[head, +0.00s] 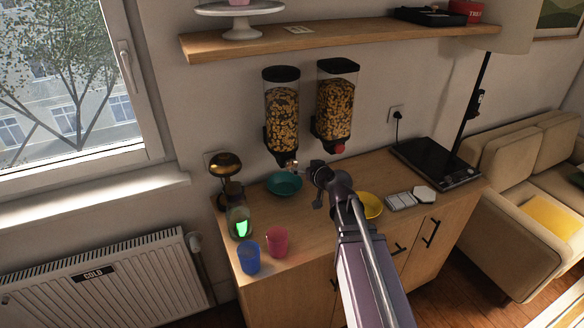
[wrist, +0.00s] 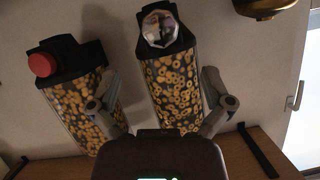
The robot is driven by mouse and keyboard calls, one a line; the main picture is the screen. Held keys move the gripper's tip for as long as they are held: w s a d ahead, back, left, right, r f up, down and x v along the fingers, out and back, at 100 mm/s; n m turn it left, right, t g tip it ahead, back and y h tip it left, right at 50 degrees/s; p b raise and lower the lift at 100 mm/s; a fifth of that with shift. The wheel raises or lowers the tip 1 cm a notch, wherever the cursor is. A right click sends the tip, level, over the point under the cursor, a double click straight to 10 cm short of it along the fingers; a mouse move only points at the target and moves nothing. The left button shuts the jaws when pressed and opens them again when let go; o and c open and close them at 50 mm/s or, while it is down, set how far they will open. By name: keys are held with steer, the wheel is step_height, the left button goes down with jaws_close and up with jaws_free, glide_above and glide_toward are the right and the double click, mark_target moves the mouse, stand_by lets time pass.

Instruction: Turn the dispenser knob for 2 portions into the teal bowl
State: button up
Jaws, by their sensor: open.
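The teal bowl (head: 284,184) sits on the counter below the left cereal dispenser (head: 282,117). No cereal can be made out in it. The wrist view shows this dispenser (wrist: 174,85) upside down, its pale faceted knob (wrist: 159,28) facing me. The right dispenser (head: 335,108) has a red knob (head: 339,148), seen at the left in the wrist view (wrist: 42,64). My gripper (head: 305,178) is close in front of the left dispenser's lower end, right of the bowl. Its fingers (wrist: 158,90) are spread wide, with nothing held between them; the pale knob appears apart from them.
A yellow bowl (head: 370,205) stands right of my arm. Blue (head: 249,258) and pink (head: 277,242) cups, a lantern-like jar with green glow (head: 241,227) and a brass lamp (head: 226,165) stand left. A hob (head: 436,162) is at the right. A shelf (head: 330,39) runs above.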

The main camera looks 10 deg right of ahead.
mark_target(293, 164)
steer(key=b+x, duration=0.2)
steer(key=x, duration=0.7)
steer(key=shift+b, duration=0.4)
steer(key=c, duration=1.1)
